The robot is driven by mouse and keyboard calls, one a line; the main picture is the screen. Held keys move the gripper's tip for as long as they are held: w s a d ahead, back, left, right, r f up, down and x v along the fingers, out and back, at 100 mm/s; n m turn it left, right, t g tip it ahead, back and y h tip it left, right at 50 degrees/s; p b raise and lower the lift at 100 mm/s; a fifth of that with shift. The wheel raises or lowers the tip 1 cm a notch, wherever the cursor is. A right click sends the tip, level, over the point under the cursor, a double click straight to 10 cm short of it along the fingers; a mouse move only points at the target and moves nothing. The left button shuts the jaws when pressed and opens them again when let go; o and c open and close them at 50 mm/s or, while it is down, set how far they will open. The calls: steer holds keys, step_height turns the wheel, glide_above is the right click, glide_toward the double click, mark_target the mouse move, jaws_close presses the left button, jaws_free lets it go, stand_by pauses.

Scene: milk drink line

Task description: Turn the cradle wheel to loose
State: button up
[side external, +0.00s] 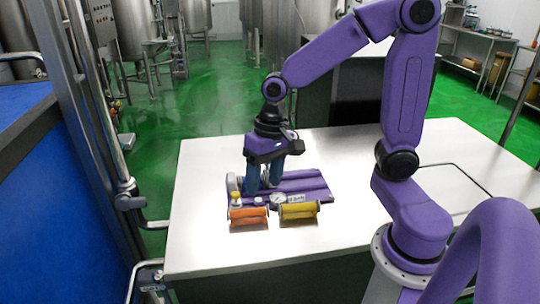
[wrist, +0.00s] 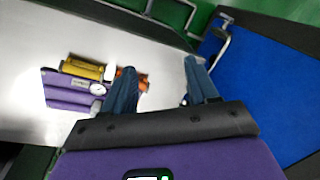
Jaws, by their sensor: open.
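A purple grooved cradle (side external: 308,187) lies on the white table, with a round dial gauge (side external: 278,198) and a small label at its front. A pale grey wheel (side external: 233,183) shows at its left end, partly hidden by my gripper. My gripper (side external: 264,186) points down with its blue fingers over the cradle's left part, just right of the wheel. In the wrist view my gripper (wrist: 160,68) has its fingers wide apart with nothing held between them. The cradle (wrist: 66,104) and gauge (wrist: 97,89) lie left of the fingers there. I cannot tell the wheel's setting.
An orange spool (side external: 249,214) and a yellow spool (side external: 299,210) lie in front of the cradle. A small yellow-topped piece (side external: 236,198) stands by the orange spool. The white table (side external: 205,245) is clear around them. A blue surface (side external: 55,205) and metal rails stand left.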

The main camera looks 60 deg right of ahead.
steer(key=w+d+f+m+t, duration=0.1)
steer(key=w+d+f+m, duration=0.1)
steer(key=w+d+m, duration=0.65)
steer(key=w+d+f+m+t, duration=0.1)
steer(key=w+d+f+m, duration=0.1)
steer(key=w+d+m, duration=0.7)
steer(key=w+d+f+m+t+h, duration=0.1)
steer(key=d+f+m, duration=0.2)
steer(key=d+m, duration=0.65)
steer(key=w+d+f+m+t+h, duration=0.1)
steer(key=w+d+f+m, duration=0.15)
steer(key=d+m, duration=0.7)
steer(key=w+d+f+n, duration=0.1)
steer(key=f, duration=0.4)
steer(key=w+d+f+n, duration=0.1)
steer(key=w+f, duration=0.1)
steer(key=f, duration=0.3)
steer(key=w+d+f+n, duration=0.1)
steer(key=w+f, duration=0.1)
steer(key=f, duration=0.3)
steer(key=shift+w+d+f, duration=0.15)
steer(key=shift+d, duration=0.1)
steer(key=c, duration=1.1)
